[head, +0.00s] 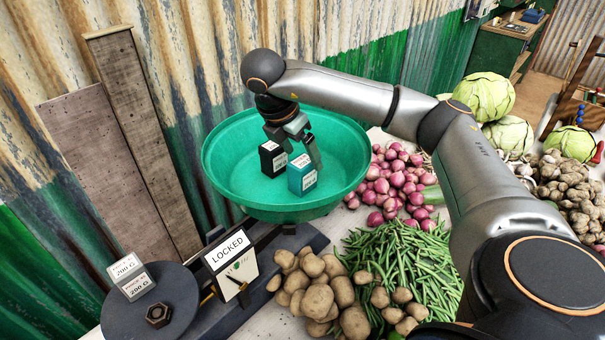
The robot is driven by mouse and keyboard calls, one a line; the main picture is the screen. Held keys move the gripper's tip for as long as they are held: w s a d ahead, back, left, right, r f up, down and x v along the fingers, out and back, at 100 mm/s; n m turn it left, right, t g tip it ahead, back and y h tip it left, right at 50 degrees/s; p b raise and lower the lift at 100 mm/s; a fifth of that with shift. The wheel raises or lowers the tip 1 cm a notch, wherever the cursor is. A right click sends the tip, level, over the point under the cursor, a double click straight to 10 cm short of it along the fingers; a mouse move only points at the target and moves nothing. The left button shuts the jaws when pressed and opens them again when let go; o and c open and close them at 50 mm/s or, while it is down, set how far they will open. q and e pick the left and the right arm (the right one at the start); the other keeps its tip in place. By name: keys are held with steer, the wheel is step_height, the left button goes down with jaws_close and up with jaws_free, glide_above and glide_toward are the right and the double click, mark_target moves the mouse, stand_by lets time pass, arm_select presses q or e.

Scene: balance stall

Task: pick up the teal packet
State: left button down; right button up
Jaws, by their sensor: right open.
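The teal packet (302,175) stands in the green pan (225,170) of the balance, with a white label on its top and front. A black packet (271,160) with white labels stands just left of it in the same pan. My right gripper (299,155) reaches down into the pan from above, open, with its fingers close over the two packets. One finger hangs by the teal packet's right upper side. I cannot tell whether a finger touches it. My left gripper is not in view.
The balance has a sign reading LOCKED (230,262) and a dark plate (175,305) bearing labelled weights (132,277) and a hex nut-shaped piece. Potatoes (318,298), green beans (400,258), onions (400,180) and cabbages (487,95) crowd the right. Planks lean on the corrugated wall behind.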

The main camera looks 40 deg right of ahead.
steer(key=shift+b+x, duration=0.5)
steer(key=shift+x, duration=2.55)
steer(key=shift+a+f, duration=0.1)
steer(key=shift+a, duration=0.1)
steer(key=shift+w, duration=0.1)
jaws_close()
